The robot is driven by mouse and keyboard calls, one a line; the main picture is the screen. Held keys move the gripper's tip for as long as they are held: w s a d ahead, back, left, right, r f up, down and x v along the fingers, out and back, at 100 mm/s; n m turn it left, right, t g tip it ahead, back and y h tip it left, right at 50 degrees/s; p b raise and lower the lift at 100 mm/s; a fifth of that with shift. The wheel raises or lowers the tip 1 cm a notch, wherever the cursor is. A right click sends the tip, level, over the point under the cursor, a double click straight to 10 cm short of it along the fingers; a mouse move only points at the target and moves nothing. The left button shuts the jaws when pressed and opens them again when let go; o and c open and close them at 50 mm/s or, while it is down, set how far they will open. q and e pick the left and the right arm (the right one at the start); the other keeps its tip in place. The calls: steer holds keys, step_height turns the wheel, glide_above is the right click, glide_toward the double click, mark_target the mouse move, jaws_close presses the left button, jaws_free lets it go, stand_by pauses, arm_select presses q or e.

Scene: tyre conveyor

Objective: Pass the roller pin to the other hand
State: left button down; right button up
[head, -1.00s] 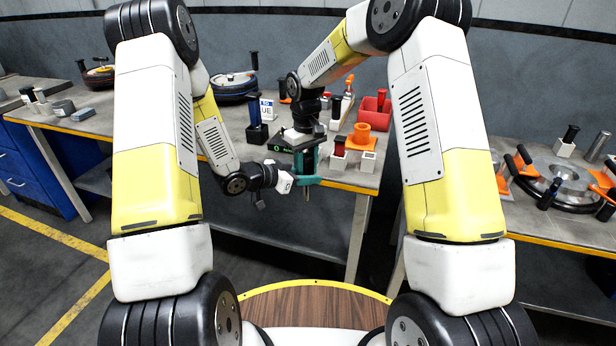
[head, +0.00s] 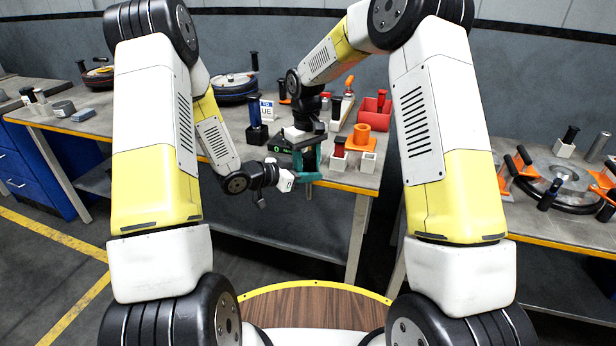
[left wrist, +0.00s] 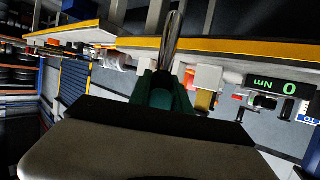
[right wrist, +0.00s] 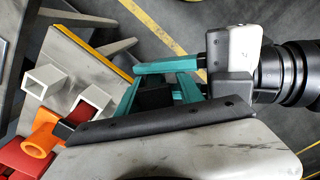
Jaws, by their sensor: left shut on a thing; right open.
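The roller pin (left wrist: 172,38) shows as a shiny metal rod standing out from the teal fingers of my left gripper (left wrist: 168,88), which is shut on it. In the head view, my left gripper (head: 306,178) reaches in from the left, in front of the table edge. My right gripper (head: 307,158) comes down from above, close over it, with its fingers apart. In the right wrist view, a dark part (right wrist: 155,97) lies between the open right fingers (right wrist: 160,84); it may be the pin's handle. Whether the right fingers touch it, I cannot tell.
Behind the grippers, the table (head: 337,181) holds a dark device with a green display (head: 281,149), white holders (head: 368,161), an orange part (head: 362,138) and a red bin (head: 375,112). A wheel assembly (head: 560,183) lies on the right table. Floor space is open below the grippers.

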arm_select(q)
steer(key=shift+s+a+f, duration=0.1)
steer(key=shift+s+f, duration=0.15)
steer(key=shift+f, duration=0.2)
arm_select(e)
step_height(320, 180, up, 11)
steer(key=shift+w+a, duration=0.15)
steer(key=s+d+r+m+t+y, duration=0.1)
steer(key=s+d+r+m+t, duration=0.2)
steer(key=s+d+r, duration=0.9)
steer(key=s+d+f+m+t, duration=0.1)
steer(key=s+d+m, duration=0.1)
steer(key=s, duration=0.6)
steer(key=s+d+f+m+t+y, duration=0.1)
steer(key=s+d+m+t, duration=0.1)
steer(key=s, duration=0.6)
steer(key=shift+s+d+f, duration=0.15)
steer(key=shift+d, duration=0.7)
